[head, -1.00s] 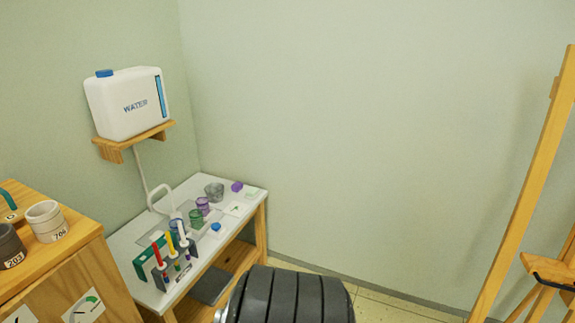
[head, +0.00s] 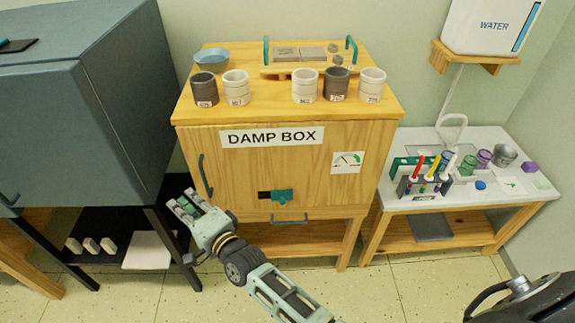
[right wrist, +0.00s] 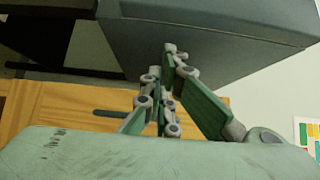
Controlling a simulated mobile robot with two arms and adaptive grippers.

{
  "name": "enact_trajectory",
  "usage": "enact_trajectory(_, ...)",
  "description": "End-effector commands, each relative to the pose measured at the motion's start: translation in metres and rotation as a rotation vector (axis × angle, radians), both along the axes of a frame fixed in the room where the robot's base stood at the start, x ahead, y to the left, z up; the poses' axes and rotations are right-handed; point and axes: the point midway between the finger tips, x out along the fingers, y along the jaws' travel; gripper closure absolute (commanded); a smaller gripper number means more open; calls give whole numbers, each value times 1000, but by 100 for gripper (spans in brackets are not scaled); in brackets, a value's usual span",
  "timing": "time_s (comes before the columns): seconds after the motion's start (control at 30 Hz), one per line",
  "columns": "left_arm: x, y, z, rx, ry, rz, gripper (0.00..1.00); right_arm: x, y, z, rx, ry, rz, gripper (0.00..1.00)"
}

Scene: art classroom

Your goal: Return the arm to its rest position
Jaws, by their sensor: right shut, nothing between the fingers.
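My right gripper (head: 185,206) reaches up from the bottom of the head view, in front of the lower left of the wooden damp box (head: 355,139). Its green and grey fingers are together and hold nothing. In the right wrist view the fingers (right wrist: 168,72) come together in front of a dark blue-grey cabinet, with wood behind. My right forearm runs down to the bottom edge of the head view. My left gripper is in neither view.
Jars and a wooden tray (head: 265,71) stand on the damp box. The blue-grey cabinet (head: 60,110) stands on a black stand at left. A white-topped table (head: 525,190) with test tubes and cups is at right, below a water container (head: 490,27). Tiled floor lies in front.

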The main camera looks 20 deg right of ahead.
Motion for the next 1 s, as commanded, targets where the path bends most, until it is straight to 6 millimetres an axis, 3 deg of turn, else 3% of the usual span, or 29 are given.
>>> enact_trajectory(0.2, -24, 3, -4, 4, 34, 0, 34, -45, 12, -1, 6, 4, -1, 100)
enact_trajectory(0.4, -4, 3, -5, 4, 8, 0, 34, -76, 21, -1, 4, 2, 0, 100)
enact_trajectory(0.53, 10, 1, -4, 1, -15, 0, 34, -87, 25, -1, 3, 1, 0, 100)
enact_trajectory(0.77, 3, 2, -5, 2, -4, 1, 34, -90, 25, -2, -3, 1, 1, 100)
enact_trajectory(0.87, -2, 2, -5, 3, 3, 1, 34, -93, 23, -22, -52, 22, 5, 100)
enact_trajectory(0.97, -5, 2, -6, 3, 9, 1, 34, -102, 15, -69, -173, 68, 20, 100)
enact_trajectory(1.0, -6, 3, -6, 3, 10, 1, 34, -109, 10, -94, -239, 92, 29, 100)
